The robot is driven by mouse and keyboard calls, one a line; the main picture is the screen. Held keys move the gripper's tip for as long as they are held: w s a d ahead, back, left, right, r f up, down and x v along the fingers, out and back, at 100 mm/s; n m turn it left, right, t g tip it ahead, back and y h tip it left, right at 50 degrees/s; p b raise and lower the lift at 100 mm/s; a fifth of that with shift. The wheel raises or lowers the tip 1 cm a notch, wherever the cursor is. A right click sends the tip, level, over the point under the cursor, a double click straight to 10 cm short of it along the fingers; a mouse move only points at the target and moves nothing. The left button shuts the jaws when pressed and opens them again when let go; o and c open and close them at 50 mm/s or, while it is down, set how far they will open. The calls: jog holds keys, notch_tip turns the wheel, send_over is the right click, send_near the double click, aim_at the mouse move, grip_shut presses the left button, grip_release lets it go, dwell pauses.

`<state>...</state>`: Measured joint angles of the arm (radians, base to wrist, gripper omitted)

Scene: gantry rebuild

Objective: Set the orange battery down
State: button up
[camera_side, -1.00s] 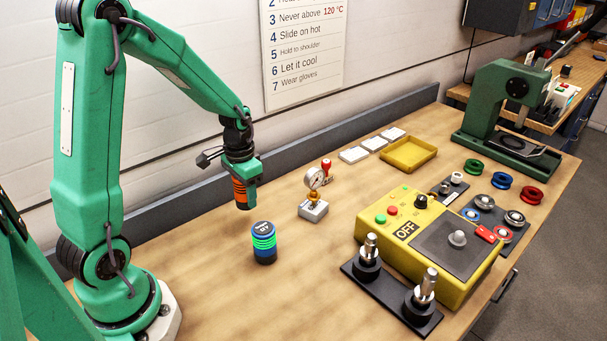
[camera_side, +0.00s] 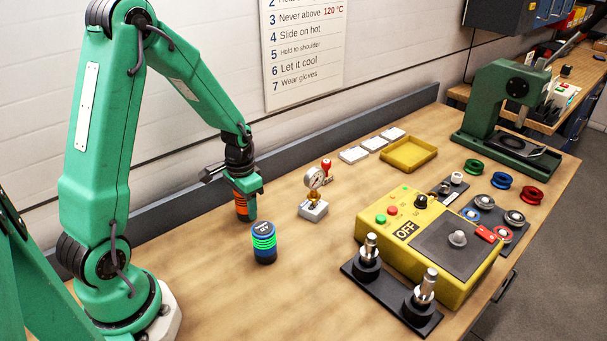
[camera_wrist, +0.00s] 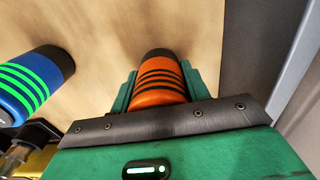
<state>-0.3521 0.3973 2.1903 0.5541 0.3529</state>
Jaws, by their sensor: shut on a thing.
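My gripper (camera_side: 246,193) is shut on the orange battery (camera_side: 241,206), which has dark bands and a dark end. The battery points down, upright or nearly so, low over the bench behind the blue and green battery. I cannot tell whether its lower end touches the wood. In the wrist view the orange battery (camera_wrist: 160,85) sits between the green fingers (camera_wrist: 160,90), its dark end facing the bench.
A blue battery with green bands (camera_side: 264,243) stands upright close in front of my gripper. A pressure gauge on a block (camera_side: 314,209) stands to the right. A yellow OFF-marked box (camera_side: 455,290) and a yellow tray (camera_side: 433,154) are farther right. A low grey ledge (camera_side: 300,152) runs behind.

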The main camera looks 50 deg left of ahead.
jog(key=shift+f, duration=0.1)
jog(key=o, duration=1.2)
jog(key=shift+o, duration=0.2)
notch_tip(320, 180, up, 12)
jog(key=shift+r, duration=0.15)
jog(key=shift+d+r, duration=0.1)
dwell(0.3)
